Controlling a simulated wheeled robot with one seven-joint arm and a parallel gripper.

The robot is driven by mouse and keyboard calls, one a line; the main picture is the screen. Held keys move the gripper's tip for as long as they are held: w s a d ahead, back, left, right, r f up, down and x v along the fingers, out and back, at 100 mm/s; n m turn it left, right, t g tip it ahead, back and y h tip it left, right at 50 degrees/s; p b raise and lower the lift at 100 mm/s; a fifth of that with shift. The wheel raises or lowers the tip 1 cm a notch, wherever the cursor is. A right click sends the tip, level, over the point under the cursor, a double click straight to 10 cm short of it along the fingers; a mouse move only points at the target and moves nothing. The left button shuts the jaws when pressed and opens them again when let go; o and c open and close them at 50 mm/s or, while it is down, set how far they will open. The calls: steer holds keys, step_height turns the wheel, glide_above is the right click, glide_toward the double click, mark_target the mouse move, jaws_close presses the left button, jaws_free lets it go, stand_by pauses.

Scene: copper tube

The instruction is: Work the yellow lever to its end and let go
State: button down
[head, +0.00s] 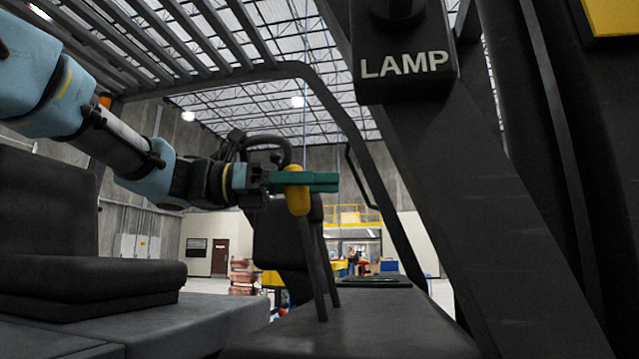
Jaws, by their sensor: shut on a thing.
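The yellow lever (298,200) has a rounded yellow knob on top of a dark shaft that rises, slightly tilted, from a dark console. My gripper (305,182) comes in from the left at the end of my blue and black arm. Its green fingers are shut on the yellow knob and reach past it to the right. The knob's middle is partly hidden behind the fingers. A second dark shaft stands just behind the lever.
A black seat (80,240) is at the left. A dark steering wheel (268,150) is behind my gripper. A box marked LAMP (404,65) hangs on the thick dark post (480,200) at the right. Bars of an overhead guard run above my arm.

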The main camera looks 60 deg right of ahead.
steer(key=s+t+p, duration=0.1)
steer(key=p, duration=0.1)
steer(key=s+d+t+y+p, duration=0.1)
steer(key=s+p, duration=0.3)
steer(key=shift+d+f+m+t, duration=0.2)
steer(key=shift+d+m+t, duration=0.1)
steer(key=shift+t, duration=0.1)
steer(key=shift+c, duration=2.2)
jaws_free()
steer(key=shift+a, duration=0.1)
steer(key=shift+w, duration=0.15)
